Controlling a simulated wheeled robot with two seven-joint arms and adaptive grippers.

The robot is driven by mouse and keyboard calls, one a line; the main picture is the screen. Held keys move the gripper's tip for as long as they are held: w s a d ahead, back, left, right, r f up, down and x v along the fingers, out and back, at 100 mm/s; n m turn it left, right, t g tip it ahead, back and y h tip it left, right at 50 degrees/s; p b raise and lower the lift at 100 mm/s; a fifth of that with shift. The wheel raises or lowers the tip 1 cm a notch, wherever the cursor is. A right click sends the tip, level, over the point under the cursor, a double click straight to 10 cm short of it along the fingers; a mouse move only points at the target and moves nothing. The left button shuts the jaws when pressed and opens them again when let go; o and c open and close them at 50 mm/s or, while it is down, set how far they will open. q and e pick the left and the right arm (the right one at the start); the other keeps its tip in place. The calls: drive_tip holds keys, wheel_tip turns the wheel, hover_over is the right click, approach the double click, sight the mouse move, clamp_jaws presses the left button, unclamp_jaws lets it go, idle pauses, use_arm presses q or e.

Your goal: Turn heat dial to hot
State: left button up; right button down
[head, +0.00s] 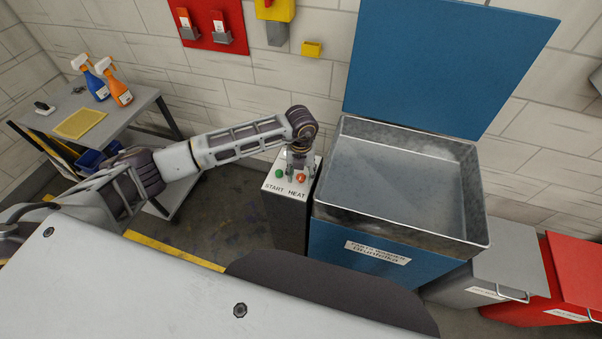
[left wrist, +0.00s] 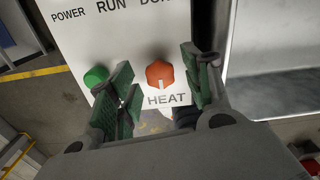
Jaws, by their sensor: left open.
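The heat dial is an orange-red knob (head: 301,177) above the printed word HEAT on a white panel on top of a dark post. It also shows in the left wrist view (left wrist: 159,74), with a pale mark on its lower part. A green START button (head: 280,174) sits left of it; it shows in the left wrist view too (left wrist: 95,76). My left gripper (left wrist: 160,85) is open, its green-padded fingers on either side of the dial and apart from it. In the head view the left gripper (head: 291,172) points down over the panel. My right gripper is not in view.
A blue washer with a metal basin (head: 400,185) and raised blue lid (head: 440,60) stands right of the post. Grey and red bins (head: 512,262) are further right. A grey cart (head: 50,125) with spray bottles (head: 118,90) is at left.

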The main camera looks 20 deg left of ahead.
use_arm(q)
drive_tip(key=c, duration=1.1)
drive_tip(key=shift+o, duration=0.2)
